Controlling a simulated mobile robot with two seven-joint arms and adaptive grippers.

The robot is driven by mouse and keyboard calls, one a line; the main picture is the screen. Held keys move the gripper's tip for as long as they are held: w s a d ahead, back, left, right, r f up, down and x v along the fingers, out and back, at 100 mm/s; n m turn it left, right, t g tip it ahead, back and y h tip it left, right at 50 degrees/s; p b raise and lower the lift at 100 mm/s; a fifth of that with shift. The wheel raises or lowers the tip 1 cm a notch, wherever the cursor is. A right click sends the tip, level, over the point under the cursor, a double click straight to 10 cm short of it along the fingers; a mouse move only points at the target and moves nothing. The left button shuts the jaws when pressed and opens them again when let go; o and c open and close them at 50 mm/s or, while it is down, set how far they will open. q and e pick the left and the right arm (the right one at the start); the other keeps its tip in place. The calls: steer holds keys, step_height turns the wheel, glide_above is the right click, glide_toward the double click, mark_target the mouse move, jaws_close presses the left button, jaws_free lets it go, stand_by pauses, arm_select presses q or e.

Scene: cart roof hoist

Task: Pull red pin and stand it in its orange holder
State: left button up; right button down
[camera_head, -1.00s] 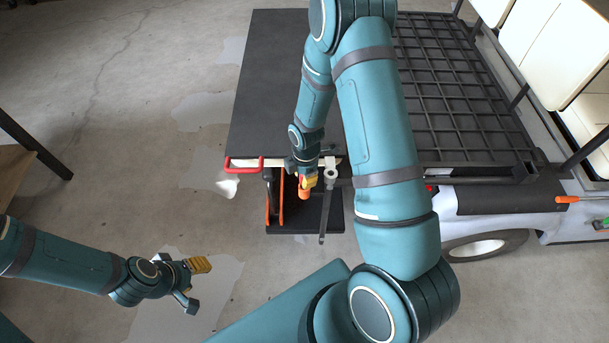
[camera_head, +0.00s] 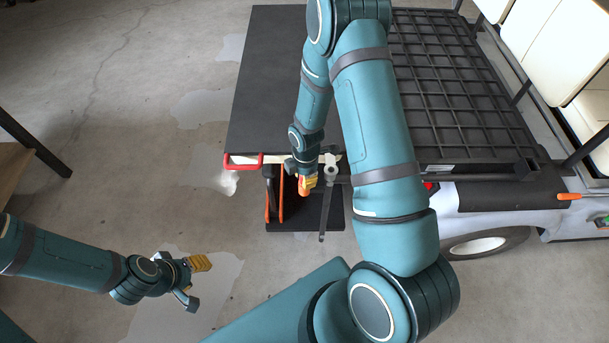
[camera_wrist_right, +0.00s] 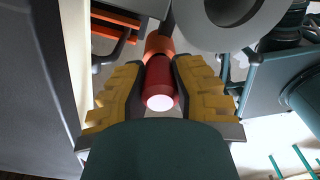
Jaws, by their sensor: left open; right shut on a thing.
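My right gripper (camera_head: 307,182) is at the front edge of the dark cart top. In the right wrist view its yellow-padded fingers (camera_wrist_right: 159,92) are shut on the red pin (camera_wrist_right: 159,78), a short red cylinder whose near end shines white. The orange holder (camera_wrist_right: 158,45) shows just beyond the pin, in line with it. The pin's far end is hidden, so I cannot tell how deep it sits in the holder. In the head view the fingers cover the pin, and a little orange of the holder (camera_head: 303,191) shows beside them. My left gripper (camera_head: 193,282) is open and empty, low at the left, over the floor.
A red handle (camera_head: 243,162) sticks out at the cart's front left corner. A grey round-headed lever (camera_head: 328,200) stands right of my right gripper, close beside it. A dark tray (camera_head: 290,225) lies below. A black grid rack (camera_head: 450,90) is at the right.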

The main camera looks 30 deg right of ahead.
steer(key=shift+f, duration=0.45)
steer(key=shift+r, duration=0.2)
steer(key=shift+r+p, duration=1.55)
steer(key=shift+r, duration=0.6)
stand_by(0.8)
steer(key=shift+f+b, duration=1.25)
steer(key=shift+f, duration=0.05)
steer(key=shift+f+b, duration=0.35)
steer(key=shift+f, duration=0.65)
steer(key=c, duration=0.9)
jaws_free()
steer(key=shift+o, duration=0.2)
